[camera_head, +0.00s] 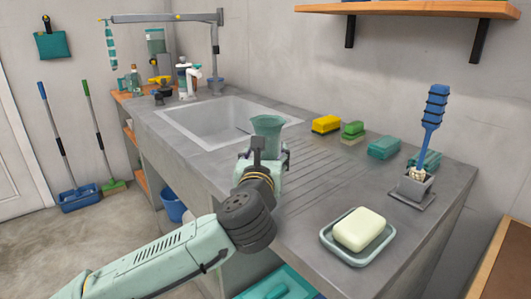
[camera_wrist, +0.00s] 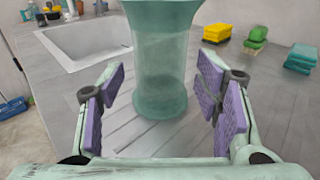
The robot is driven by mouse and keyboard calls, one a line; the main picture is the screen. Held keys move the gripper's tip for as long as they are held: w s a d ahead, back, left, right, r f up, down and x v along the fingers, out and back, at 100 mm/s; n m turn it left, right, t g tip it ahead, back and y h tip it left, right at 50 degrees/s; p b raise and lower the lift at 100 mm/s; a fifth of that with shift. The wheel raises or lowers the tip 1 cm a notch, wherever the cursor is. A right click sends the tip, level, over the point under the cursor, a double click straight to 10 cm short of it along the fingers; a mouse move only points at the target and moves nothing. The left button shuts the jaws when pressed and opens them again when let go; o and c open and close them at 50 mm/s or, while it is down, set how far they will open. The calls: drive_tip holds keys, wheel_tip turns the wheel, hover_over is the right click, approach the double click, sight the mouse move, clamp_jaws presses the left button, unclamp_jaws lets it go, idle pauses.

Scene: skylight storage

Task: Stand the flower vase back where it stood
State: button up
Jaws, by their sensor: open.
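The flower vase is a translucent green vessel with a flared rim. In the head view the vase (camera_head: 267,124) shows just beyond my gripper (camera_head: 264,153), near the sink's right front corner. In the wrist view the vase (camera_wrist: 160,65) stands upright on the grooved drainboard of the counter. My gripper (camera_wrist: 160,105) is open, its purple-padded fingers on either side of the vase's lower part, with gaps visible at both sides. The vase's lower part is hidden by my gripper in the head view.
The sink basin (camera_head: 215,125) lies to the left. Yellow (camera_head: 326,124) and green sponges (camera_head: 352,131) lie behind to the right. A soap dish (camera_head: 327,238) with soap and a blue brush in a grey holder (camera_head: 415,185) stand on the right. A wooden shelf (camera_head: 400,8) hangs above.

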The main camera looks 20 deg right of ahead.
drive_tip(key=shift+v, duration=2.1)
